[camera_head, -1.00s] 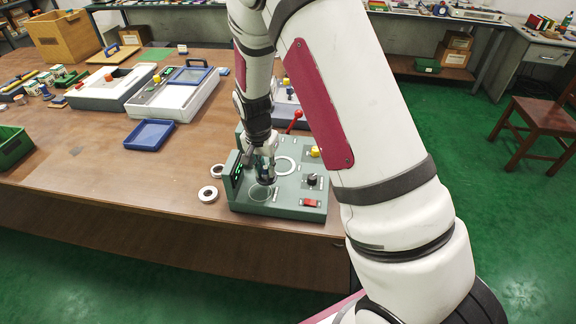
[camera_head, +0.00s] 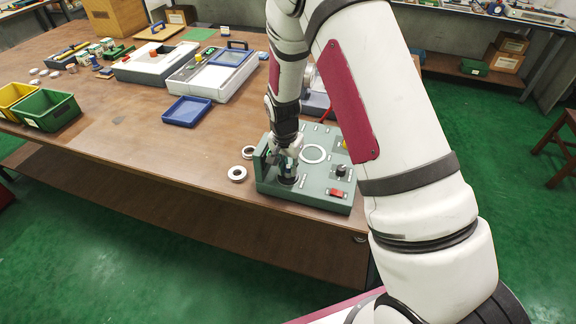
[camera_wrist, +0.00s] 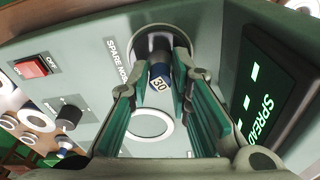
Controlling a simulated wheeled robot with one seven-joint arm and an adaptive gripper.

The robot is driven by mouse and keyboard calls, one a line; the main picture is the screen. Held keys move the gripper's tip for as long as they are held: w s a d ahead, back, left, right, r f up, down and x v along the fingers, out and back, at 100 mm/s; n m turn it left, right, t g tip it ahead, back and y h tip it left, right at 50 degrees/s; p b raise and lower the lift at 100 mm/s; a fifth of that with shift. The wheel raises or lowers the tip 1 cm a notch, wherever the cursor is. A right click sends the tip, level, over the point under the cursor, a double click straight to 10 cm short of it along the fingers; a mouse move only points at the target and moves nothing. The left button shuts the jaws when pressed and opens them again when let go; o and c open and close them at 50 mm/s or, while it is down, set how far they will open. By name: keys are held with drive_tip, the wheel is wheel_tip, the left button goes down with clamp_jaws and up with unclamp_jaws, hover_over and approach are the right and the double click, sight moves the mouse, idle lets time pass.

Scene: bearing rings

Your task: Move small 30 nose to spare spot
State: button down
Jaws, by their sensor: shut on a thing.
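The small nose (camera_wrist: 160,76) is a dark blue cylinder with a white band marked 30. My gripper (camera_wrist: 163,88) is shut on it, with the nose between the green-lined fingertips. In the wrist view the nose stands within the dark round spot (camera_wrist: 152,36) beside the "SPARE NOSE" lettering. Whether its foot touches the spot cannot be told. In the head view my gripper (camera_head: 287,172) is low over the front left of the grey-green machine (camera_head: 325,197), and the nose is mostly hidden there.
A white ring outline (camera_head: 313,153) is on the machine top. A red switch (camera_head: 336,192) and a black knob (camera_head: 341,170) sit to the right. The SPREAD display panel (camera_wrist: 265,95) rises close to the fingers.

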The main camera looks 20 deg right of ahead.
drive_tip(key=shift+f, duration=0.2)
idle(0.3)
drive_tip(key=c, duration=1.4)
unclamp_jaws()
wheel_tip(320, 180, up, 12)
drive_tip(key=s+a, duration=0.1)
drive_tip(key=s+r+n+t+y, duration=0.1)
drive_tip(key=s+r+n, duration=0.1)
drive_tip(key=s+r, duration=0.5)
drive_tip(key=s+r+n+t, duration=0.15)
drive_tip(key=s+r, duration=0.25)
drive_tip(key=r, duration=0.7)
drive_tip(key=s+r+n+t, duration=0.1)
drive_tip(key=s+r+n, duration=0.2)
drive_tip(key=s, duration=0.5)
drive_tip(key=s+d+r+n+t, duration=0.1)
drive_tip(key=s+r+n, duration=0.2)
drive_tip(key=s, duration=0.5)
drive_tip(key=shift+s, duration=0.25)
